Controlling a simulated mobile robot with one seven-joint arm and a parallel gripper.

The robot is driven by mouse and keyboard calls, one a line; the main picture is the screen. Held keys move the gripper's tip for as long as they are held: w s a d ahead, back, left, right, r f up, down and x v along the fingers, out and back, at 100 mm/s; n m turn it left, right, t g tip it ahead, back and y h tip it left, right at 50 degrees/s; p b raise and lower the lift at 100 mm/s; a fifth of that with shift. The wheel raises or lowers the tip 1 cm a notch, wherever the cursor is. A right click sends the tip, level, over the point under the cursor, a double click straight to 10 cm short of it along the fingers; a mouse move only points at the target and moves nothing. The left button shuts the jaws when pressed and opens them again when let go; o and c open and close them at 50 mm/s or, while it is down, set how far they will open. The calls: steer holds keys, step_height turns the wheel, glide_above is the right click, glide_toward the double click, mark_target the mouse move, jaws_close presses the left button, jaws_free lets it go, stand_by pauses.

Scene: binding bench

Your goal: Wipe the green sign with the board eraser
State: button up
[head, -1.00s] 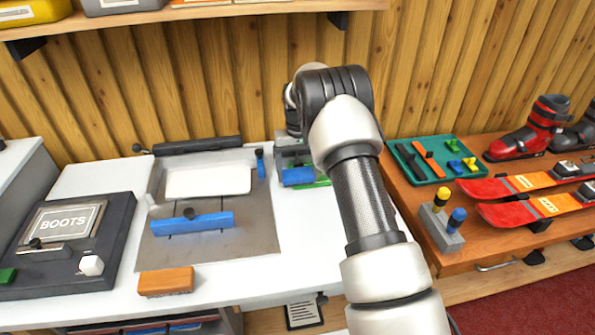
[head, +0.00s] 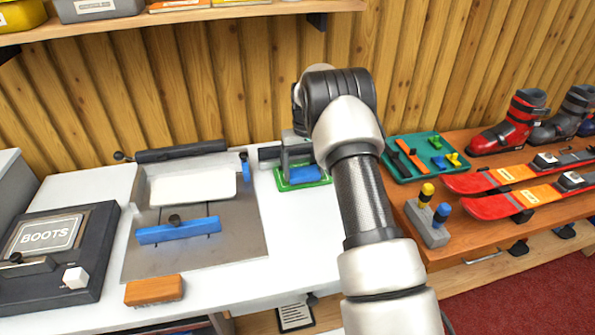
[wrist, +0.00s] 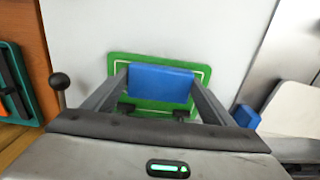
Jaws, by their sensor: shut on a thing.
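My gripper (wrist: 160,88) is shut on the board eraser (wrist: 160,82), a blue block held crosswise between its two fingers. The green sign (wrist: 119,72) lies flat on the white bench under the eraser, with a thin pale border line. The eraser covers the sign's middle in the wrist view; whether they touch I cannot tell. In the head view the eraser (head: 305,174) is over the sign (head: 296,186), and my arm hides part of that spot.
A grey binding plate (head: 240,240) with a blue bar (head: 178,231) lies left of the sign. An orange block (head: 154,290) sits at the bench front. A teal tray (head: 400,172) and red skis (head: 500,205) are on the wooden bench at right.

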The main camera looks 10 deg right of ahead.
mark_target(311, 166)
steer(key=shift+d, duration=3.65)
steer(key=shift+a, duration=5.35)
steer(key=shift+a+f, duration=0.15)
steer(key=shift+a, duration=1.55)
steer(key=shift+w, duration=1.25)
steer(key=shift+d+p, duration=0.3)
steer(key=shift+d, duration=6.75)
steer(key=shift+a, duration=2.1)
steer(key=shift+a+r, duration=0.2)
steer(key=shift+a, duration=3.15)
